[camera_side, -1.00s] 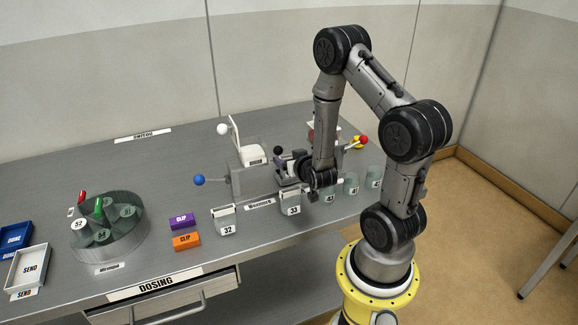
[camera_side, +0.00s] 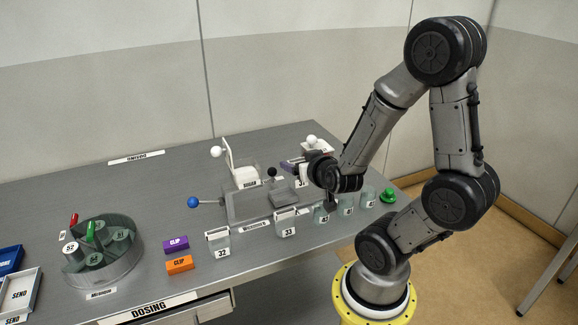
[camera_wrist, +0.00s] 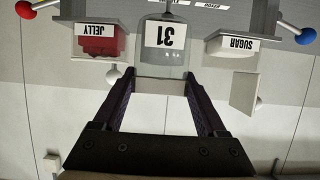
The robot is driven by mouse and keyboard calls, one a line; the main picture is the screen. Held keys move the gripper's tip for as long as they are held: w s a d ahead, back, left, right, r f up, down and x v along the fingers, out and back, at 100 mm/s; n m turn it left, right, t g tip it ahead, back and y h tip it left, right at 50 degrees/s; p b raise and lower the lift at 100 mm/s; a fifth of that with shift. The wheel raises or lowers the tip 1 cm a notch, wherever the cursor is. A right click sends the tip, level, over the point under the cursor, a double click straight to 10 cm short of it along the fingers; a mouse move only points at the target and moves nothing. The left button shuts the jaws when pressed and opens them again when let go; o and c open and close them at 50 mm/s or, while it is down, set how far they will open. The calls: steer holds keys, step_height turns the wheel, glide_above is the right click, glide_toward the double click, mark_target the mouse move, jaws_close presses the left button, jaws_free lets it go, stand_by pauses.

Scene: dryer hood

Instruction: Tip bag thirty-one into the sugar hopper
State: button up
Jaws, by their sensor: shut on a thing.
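My gripper (camera_side: 292,165) is shut on bag 31, a pale container with a white "31" label. Bag 31 (camera_wrist: 165,58) sits between the fingertips (camera_wrist: 158,80) in the wrist view and shows partly below my gripper in the side view (camera_side: 300,183). Its label is upside down there, like the hopper labels. The sugar hopper (camera_side: 246,179) is left of the bag in the side view, with its white lid raised. In the wrist view the sugar hopper (camera_wrist: 230,47) is right of the bag, apart from it.
The jelly hopper (camera_wrist: 100,45) is on the bag's other side in the wrist view. A blue-knobbed lever (camera_side: 193,202) sticks out left. Bags 32 (camera_side: 219,243) and 33 (camera_side: 286,222) stand at the front, with several cups to their right. A round carousel (camera_side: 100,260) stands left.

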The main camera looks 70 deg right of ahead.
steer(key=shift+d+v, duration=0.2)
steer(key=shift+v, duration=2.6)
steer(key=shift+s+r, duration=0.1)
steer(key=shift+s, duration=0.1)
steer(key=o, duration=0.8)
steer(key=c, duration=0.8)
steer(key=shift+w+d+r+n+t+y, duration=0.7)
steer(key=shift+w+r, duration=0.7)
steer(key=shift+w, duration=1.45)
steer(key=shift+w+d+r+n+t+y, duration=0.45)
steer(key=shift+w+d+r+n+y, duration=0.7)
steer(key=shift+w, duration=1.75)
steer(key=shift+w+d+r+n+t+y, duration=0.5)
steer(key=shift+w+r, duration=1.1)
steer(key=shift+w, duration=1.25)
